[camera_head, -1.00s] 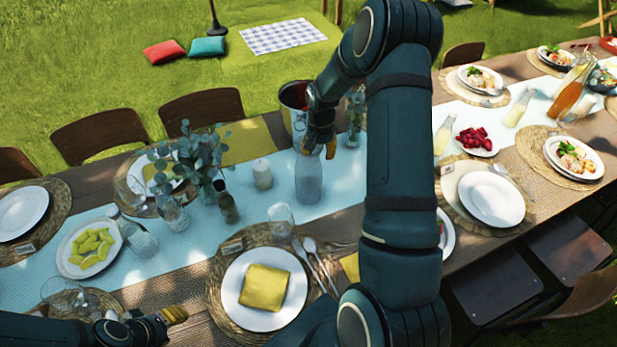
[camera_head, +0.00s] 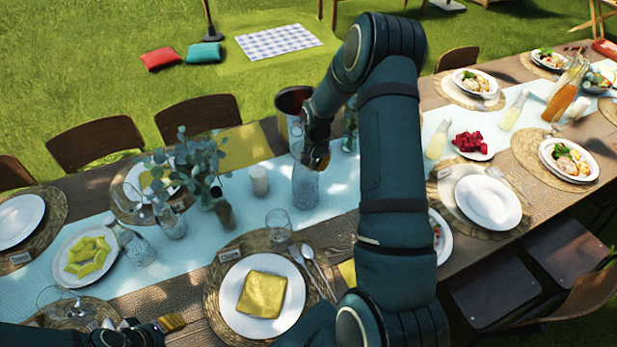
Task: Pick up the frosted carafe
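The frosted carafe (camera_head: 306,186) stands upright on the pale blue table runner near the middle of the table. It is a grey, translucent bottle. My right gripper (camera_head: 314,158) is at the top of the carafe, around or just in front of its neck, which is mostly hidden. I cannot tell whether the fingers touch it or how far apart they are. My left gripper (camera_head: 176,323) is low at the left, near the table's front edge, apart from the carafe. Its fingertips are seen close together, and their opening is unclear.
A plate with a yellow napkin (camera_head: 262,294) lies in front. A leafy vase (camera_head: 190,165) stands left.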

